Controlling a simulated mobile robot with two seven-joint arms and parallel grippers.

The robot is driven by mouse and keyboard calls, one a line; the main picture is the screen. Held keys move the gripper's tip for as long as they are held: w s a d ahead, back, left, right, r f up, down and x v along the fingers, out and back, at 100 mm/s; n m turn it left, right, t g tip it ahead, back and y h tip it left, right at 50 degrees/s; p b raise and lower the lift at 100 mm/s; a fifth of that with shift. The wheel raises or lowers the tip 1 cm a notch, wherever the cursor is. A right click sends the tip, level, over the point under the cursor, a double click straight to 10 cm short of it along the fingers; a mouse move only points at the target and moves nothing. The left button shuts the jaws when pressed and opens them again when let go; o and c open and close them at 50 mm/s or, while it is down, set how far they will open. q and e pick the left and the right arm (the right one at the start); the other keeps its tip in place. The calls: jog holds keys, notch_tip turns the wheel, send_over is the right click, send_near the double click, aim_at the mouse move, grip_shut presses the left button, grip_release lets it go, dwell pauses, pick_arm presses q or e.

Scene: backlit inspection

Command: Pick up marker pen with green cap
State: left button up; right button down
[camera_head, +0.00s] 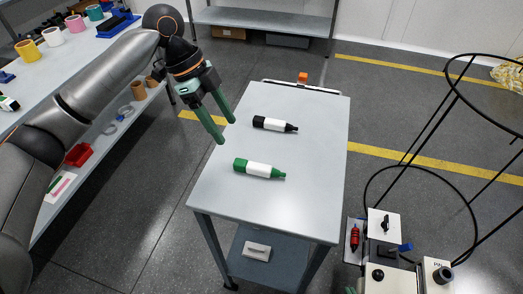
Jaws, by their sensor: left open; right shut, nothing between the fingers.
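The marker pen with the green cap (259,168) lies on its side on the grey cart top (235,205). Its body is white, with green at both ends and its narrow tip pointing right. A similar marker with black ends (275,124) lies farther back on the same top. My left gripper (226,131) is open and empty, with its green fingers pointing down over the cart's left edge. It is up and left of the green marker in the picture and apart from both markers.
A small orange object (302,77) sits at the cart's far edge. A white item (257,251) lies on the lower shelf. A bench (100,75) with cups stands at left. A black wire hoop frame (440,125) and boxy equipment (390,280) stand at right. The remaining cart top is clear.

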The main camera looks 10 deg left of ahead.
aim_at(248, 164)
pick_arm(q)
jog(key=x, duration=1.2)
jog(key=shift+s+d, duration=0.1)
jog(key=shift+d, duration=0.2)
jog(key=shift+r, duration=0.1)
grip_shut()
